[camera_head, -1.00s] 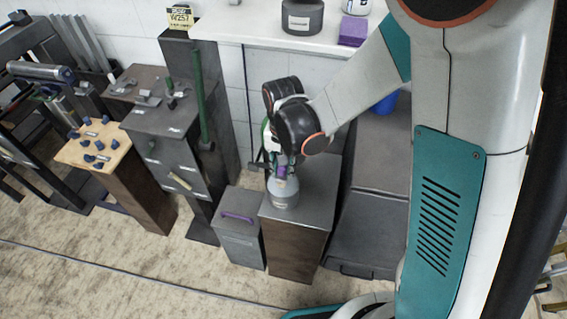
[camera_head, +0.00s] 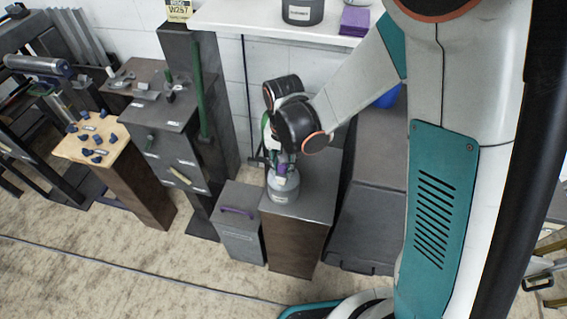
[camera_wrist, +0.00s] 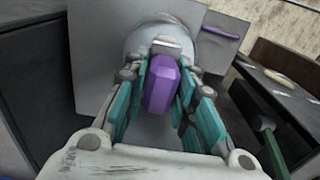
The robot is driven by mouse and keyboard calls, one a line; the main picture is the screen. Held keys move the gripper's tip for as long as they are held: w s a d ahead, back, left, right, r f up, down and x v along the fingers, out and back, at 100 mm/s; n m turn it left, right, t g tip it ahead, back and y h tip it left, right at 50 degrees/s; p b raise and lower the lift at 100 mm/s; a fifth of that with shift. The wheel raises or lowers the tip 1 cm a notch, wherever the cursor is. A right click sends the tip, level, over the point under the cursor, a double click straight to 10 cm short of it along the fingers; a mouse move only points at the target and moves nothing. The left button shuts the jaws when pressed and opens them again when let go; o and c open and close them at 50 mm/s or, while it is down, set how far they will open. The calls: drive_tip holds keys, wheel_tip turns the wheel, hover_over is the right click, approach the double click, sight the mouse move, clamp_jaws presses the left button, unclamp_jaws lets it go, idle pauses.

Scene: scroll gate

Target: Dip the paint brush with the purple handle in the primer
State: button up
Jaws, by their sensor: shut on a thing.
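In the wrist view, my gripper (camera_wrist: 162,88) is shut on the purple handle of the paint brush (camera_wrist: 161,84). In the head view, my gripper (camera_head: 282,162) points down over a grey pot (camera_head: 284,186), likely the primer. The pot stands on a brown pedestal with a grey top (camera_head: 312,200). The pot's round rim also shows in the wrist view (camera_wrist: 136,38), just beyond the handle. The bristles are hidden, so I cannot tell how deep they reach in the pot.
A grey bin with a purple handle (camera_head: 240,226) stands left of the pedestal. A wooden-topped stand with blue knobs (camera_head: 84,150) and a grey cabinet (camera_head: 165,112) are farther left. A white shelf (camera_head: 270,22) runs behind, holding a dark pot (camera_head: 303,12) and a purple block (camera_head: 354,20).

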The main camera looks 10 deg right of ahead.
drive_tip(key=shift+f+b, duration=0.55)
drive_tip(key=shift+b, duration=0.05)
idle(1.6)
drive_tip(key=shift+r+p, duration=2.4)
drive_tip(key=shift+r, duration=1.2)
drive_tip(key=shift+f, duration=0.1)
